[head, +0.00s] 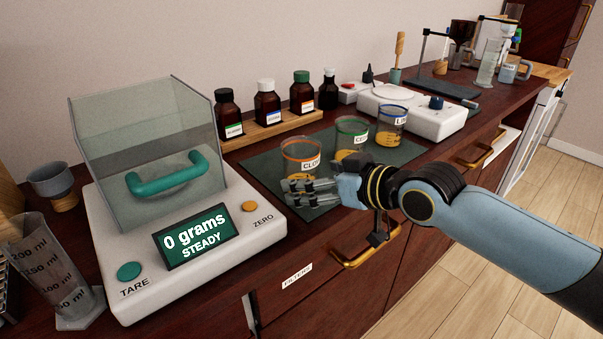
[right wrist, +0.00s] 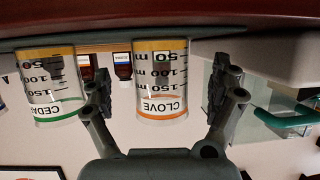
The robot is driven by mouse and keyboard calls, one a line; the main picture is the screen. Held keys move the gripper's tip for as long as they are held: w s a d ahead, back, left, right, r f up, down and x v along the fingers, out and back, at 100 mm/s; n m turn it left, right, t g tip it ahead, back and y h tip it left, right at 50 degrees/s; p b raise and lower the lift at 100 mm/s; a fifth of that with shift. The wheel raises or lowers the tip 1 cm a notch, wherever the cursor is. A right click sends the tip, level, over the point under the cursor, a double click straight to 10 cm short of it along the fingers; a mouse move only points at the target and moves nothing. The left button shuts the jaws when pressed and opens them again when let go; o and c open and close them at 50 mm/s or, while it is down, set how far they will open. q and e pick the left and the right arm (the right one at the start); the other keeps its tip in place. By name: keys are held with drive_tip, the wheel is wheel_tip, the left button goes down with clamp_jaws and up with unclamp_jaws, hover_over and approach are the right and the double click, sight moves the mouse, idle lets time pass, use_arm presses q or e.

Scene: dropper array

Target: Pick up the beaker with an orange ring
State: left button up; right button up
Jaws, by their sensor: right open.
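The beaker with an orange ring (head: 301,157) stands upright on the dark green mat (head: 262,172), labelled CLOVE, with amber liquid low inside. It also shows upside down in the right wrist view (right wrist: 161,80), between the spread fingers. My right gripper (head: 312,193) is open in front of the beaker, and its fingers hide part of the beaker's lower front in the head view. In the right wrist view the fingers (right wrist: 168,95) stand apart with gaps to the beaker on both sides. My left gripper is not in view.
A green-ringed beaker (head: 351,134) and a blue-ringed beaker (head: 391,124) stand to the right on the mat. A balance (head: 130,278) reading 0 grams is at left. Several brown bottles (head: 267,103) stand on a wooden rack behind. A hot plate (head: 430,120) is at back right.

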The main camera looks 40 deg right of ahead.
sight(314, 178)
drive_tip(key=x, duration=0.3)
drive_tip(key=shift+w, duration=0.1)
drive_tip(key=c, duration=1.5)
drive_tip(key=shift+c, duration=0.7)
drive_tip(key=shift+r, duration=0.15)
